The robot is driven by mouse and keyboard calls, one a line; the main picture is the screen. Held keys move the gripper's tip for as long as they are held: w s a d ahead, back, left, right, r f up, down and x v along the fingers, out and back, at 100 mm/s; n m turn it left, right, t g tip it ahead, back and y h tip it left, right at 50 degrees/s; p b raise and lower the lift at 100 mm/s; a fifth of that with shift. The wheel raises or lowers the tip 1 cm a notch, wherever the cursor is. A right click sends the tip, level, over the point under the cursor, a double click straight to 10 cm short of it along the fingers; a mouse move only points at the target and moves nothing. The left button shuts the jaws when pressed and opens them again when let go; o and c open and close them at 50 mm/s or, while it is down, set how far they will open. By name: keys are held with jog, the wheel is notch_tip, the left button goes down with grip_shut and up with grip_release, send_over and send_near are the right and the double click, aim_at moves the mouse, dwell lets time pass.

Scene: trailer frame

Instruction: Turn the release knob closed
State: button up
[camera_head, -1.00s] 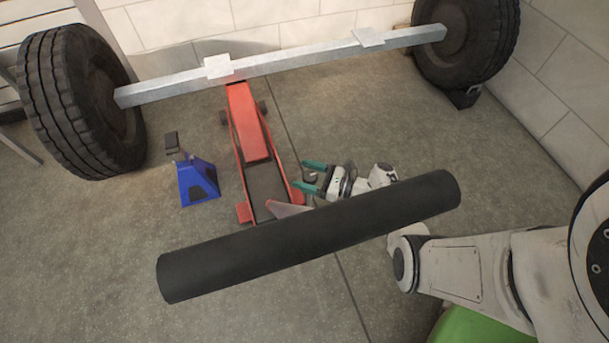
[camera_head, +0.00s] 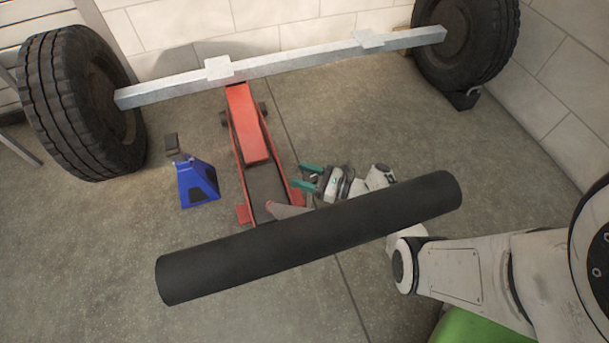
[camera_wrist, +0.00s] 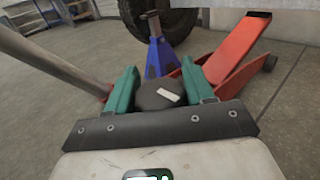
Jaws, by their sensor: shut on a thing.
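The release knob (camera_wrist: 152,97) is a dark round cap with a white mark on top, low at the side of the red floor jack (camera_head: 251,135). My gripper (camera_head: 302,176) reaches it from the right in the head view. In the wrist view my gripper (camera_wrist: 158,68) has its teal fingers on both sides of the knob, shut on it. In the head view the knob is mostly hidden between the fingers. The jack also shows in the wrist view (camera_wrist: 235,62), and its raised end is under the steel beam (camera_head: 290,62).
A long black cylinder (camera_head: 300,240) crosses the head view above the jack's near end and hides part of my wrist. A blue jack stand (camera_head: 198,184) stands left of the jack. Tyres (camera_head: 75,100) are at both beam ends. Floor at lower left is clear.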

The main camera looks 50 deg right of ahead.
jog(key=shift+r+m+h+p, duration=0.1)
jog(key=shift+m+h+p, duration=0.35)
jog(key=shift+h, duration=0.15)
jog(key=shift+d+m+t+h, duration=0.15)
jog(key=shift+m+t+h, duration=0.15)
jog(key=shift+h, duration=0.1)
jog(key=o, duration=1)
jog(key=shift+c, duration=0.2)
jog(key=s+d+p, duration=0.1)
jog(key=s+p, duration=0.1)
jog(key=s, duration=0.8)
jog(key=shift+s+d, duration=0.3)
jog(key=shift+d, duration=0.1)
